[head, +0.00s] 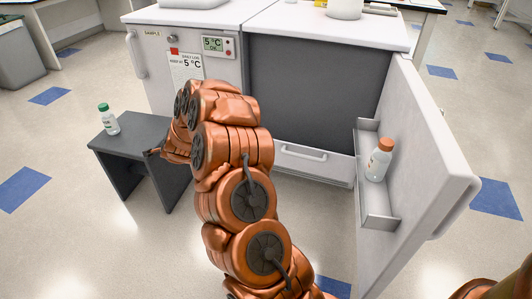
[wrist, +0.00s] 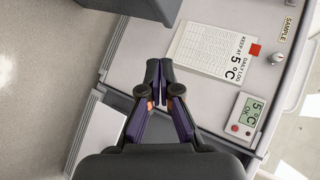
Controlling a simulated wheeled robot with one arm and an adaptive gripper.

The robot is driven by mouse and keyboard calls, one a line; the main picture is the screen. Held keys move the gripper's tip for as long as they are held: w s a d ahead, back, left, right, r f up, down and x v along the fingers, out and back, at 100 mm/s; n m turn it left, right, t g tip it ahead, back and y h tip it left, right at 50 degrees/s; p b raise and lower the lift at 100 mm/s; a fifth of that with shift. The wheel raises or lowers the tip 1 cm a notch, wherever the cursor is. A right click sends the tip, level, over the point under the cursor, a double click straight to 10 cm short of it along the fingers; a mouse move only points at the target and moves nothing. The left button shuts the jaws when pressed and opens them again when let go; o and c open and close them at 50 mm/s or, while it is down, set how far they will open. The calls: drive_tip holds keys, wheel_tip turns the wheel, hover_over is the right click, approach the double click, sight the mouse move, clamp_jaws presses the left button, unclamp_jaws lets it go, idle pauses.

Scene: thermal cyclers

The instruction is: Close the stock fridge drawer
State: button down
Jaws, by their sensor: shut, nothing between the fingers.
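The low white drawer (head: 300,165) with a bar handle sits at the bottom of the right-hand fridge, below a dark grey panel (head: 310,85). How far it stands out is hard to tell. The fridge's door (head: 425,150) stands wide open on the right. My gripper (head: 154,152) is left of the drawer, in front of the sample fridge and near the small table, mostly hidden by my arm. In the wrist view my gripper (wrist: 161,84) is shut and empty, fingertips together. A pale panel (wrist: 95,140) at lower left there may be the drawer.
The sample fridge (head: 160,65) is closed, with a log sheet (head: 187,78) and a display (head: 213,44). A dark table (head: 118,140) at left holds a green-capped bottle (head: 110,122). An orange-capped bottle (head: 378,162) stands on the open door's shelf (head: 375,215).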

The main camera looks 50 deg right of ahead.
drive_tip(key=s+d+f+m+g+h+b, duration=0.1)
drive_tip(key=s+d+f+m+h+b, duration=0.2)
drive_tip(key=d+f, duration=0.45)
drive_tip(key=s+d+f+m+g+h+b, duration=0.1)
drive_tip(key=s+d+f+m+h+b, duration=0.2)
drive_tip(key=d+f, duration=0.5)
drive_tip(key=s+d+f+m+g+h+b, duration=0.35)
drive_tip(key=s+d+f+h+b, duration=0.25)
drive_tip(key=s+d, duration=0.5)
drive_tip(key=w+b+x, duration=0.1)
drive_tip(key=b+x, duration=0.4)
drive_tip(key=x, duration=1)
drive_tip(key=shift+w+a+f, duration=0.2)
drive_tip(key=shift+w+a, duration=0.05)
drive_tip(key=shift+w, duration=0.05)
drive_tip(key=shift+w+d+t, duration=0.1)
drive_tip(key=shift+d+t, duration=0.05)
drive_tip(key=shift+t, duration=0.2)
